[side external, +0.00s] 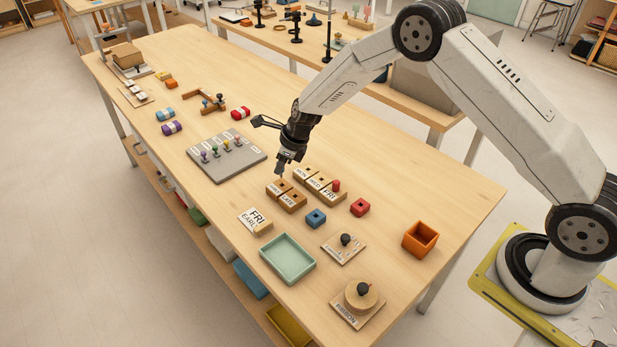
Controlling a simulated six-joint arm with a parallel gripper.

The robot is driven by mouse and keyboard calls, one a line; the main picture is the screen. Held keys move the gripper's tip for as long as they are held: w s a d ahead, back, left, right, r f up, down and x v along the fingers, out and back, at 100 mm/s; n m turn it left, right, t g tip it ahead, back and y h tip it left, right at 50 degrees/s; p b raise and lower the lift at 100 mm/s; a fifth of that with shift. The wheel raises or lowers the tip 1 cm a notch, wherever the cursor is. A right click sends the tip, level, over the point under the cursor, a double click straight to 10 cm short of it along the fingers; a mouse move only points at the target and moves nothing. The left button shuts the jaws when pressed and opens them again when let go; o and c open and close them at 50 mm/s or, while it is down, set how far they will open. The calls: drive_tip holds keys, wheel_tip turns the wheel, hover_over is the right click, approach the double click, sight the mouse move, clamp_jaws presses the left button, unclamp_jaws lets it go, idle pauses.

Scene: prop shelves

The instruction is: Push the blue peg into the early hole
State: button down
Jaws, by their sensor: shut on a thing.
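My gripper (282,170) points down just above the early block (275,189), a small brown wooden block at the left of its group. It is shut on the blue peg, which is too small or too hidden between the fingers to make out. I cannot tell whether the peg's end is inside the early hole. The late block (292,202) sits against the early block, on its lower right.
Day-labelled blocks (314,182) stand right of my gripper, with a red peg (336,185) upright in the FRI one. Blue (315,217) and red (360,207) holed cubes, a green tray (287,262) and an orange box (420,239) are nearby. A grey pegboard (226,168) lies left.

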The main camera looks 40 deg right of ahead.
drive_tip(key=shift+f, duration=1)
drive_tip(key=shift+f, duration=1.35)
idle(4.2)
drive_tip(key=shift+c, duration=2.1)
unclamp_jaws()
drive_tip(key=shift+r, duration=0.1)
drive_tip(key=shift+r, duration=2.9)
